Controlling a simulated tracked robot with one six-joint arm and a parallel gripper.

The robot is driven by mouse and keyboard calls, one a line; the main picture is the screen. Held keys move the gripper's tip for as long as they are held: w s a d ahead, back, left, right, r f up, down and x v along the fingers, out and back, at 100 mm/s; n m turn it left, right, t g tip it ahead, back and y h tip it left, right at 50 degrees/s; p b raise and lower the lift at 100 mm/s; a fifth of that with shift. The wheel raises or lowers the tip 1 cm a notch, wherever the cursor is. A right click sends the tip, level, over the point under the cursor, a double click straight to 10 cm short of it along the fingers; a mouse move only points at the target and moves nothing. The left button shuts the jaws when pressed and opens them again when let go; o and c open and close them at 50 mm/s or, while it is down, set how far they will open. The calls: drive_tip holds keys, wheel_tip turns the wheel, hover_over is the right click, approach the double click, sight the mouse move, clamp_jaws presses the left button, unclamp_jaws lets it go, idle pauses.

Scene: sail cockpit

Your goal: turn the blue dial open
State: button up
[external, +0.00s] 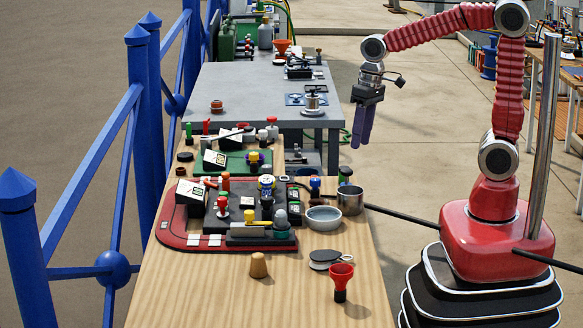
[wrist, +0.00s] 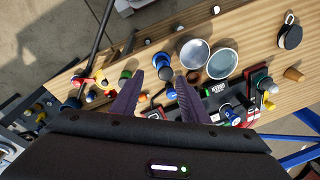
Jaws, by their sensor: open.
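My gripper (external: 363,144) hangs with its purple fingers pointing down beyond the right edge of the wooden table, above table height. In the wrist view its fingers (wrist: 160,76) are apart with nothing held between them. A small blue-topped knob (external: 315,184) stands on the table beside the metal cup. A blue knob also shows in the wrist view (wrist: 163,61), just past the fingertips. A second blue part with a pale round face (external: 267,183) sits on the dark block. I cannot tell for sure which is the dial, nor its setting.
The metal cup (external: 350,198) and shallow bowl (external: 323,218) stand near the right table edge. A green-topped jar (external: 344,174) is behind the cup. A red funnel (external: 341,280) and a cork (external: 259,265) stand in front. Blue railings (external: 147,100) line the left side.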

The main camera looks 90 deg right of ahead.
sight(315, 179)
drive_tip(key=w+d+r+m+g+y, duration=0.1)
drive_tip(key=w+d+m+y, duration=0.3)
drive_tip(key=w+m, duration=0.7)
drive_tip(key=shift+w+d+r+m, duration=0.2)
drive_tip(key=shift+w+d+m, duration=0.2)
drive_tip(key=shift+d+m, duration=0.65)
drive_tip(key=shift+a+f, duration=0.1)
drive_tip(key=x, duration=1.3)
drive_tip(key=shift+f, duration=0.4)
drive_tip(key=c, duration=1)
